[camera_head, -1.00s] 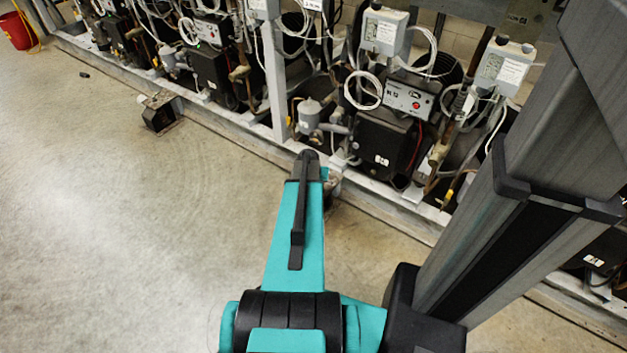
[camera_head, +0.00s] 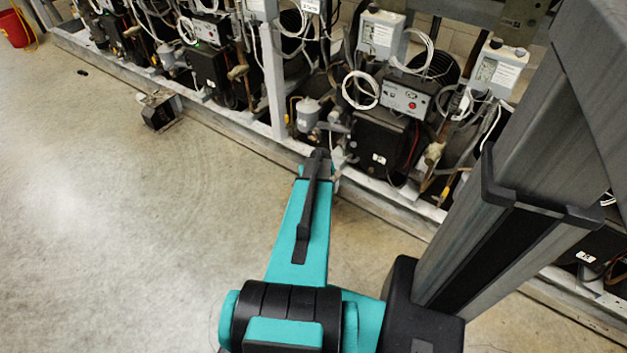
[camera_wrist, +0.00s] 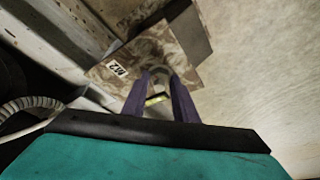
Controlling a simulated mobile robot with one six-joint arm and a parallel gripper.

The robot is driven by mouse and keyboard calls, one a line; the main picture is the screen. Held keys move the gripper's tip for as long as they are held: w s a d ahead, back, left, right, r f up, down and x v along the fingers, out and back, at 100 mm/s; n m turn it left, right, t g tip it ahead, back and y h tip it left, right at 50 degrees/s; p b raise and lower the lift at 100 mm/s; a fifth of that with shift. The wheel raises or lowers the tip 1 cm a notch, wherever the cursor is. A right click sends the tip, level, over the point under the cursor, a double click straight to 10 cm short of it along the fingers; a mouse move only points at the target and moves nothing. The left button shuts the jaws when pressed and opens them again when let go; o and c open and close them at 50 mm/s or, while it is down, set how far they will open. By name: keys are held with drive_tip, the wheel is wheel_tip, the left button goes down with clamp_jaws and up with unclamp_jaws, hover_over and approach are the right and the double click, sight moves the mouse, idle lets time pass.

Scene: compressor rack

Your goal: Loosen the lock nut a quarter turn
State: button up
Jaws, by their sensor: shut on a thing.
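In the wrist view, the two purple fingers of my gripper (camera_wrist: 160,90) point away from the camera, close together over a mottled brown plate (camera_wrist: 165,55). Between them a small piece with a yellowish band, seemingly the lock nut (camera_wrist: 156,99), is gripped. A grey rounded part shows just past it, at the fingertips. The fingers partly cover the nut, so its shape and angle are unclear. In the head view, my teal arm reaches to the rack's lower rail, and it hides the gripper and the nut.
The plate carries a white label (camera_wrist: 117,69). A pale corrugated hose (camera_wrist: 30,104) lies at the left of the wrist view. The compressor rack (camera_head: 380,150) with hoses and grey boxes runs along the wall.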

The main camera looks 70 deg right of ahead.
drive_tip(key=shift+s+a+f, duration=0.1)
drive_tip(key=shift+s+a, duration=0.05)
drive_tip(key=shift+s, duration=0.05)
drive_tip(key=o, duration=0.8)
drive_tip(key=shift+o, duration=1.3)
drive_tip(key=shift+w, duration=0.1)
drive_tip(key=p+v, duration=0.3)
drive_tip(key=v, duration=1.1)
drive_tip(key=shift+w, duration=0.1)
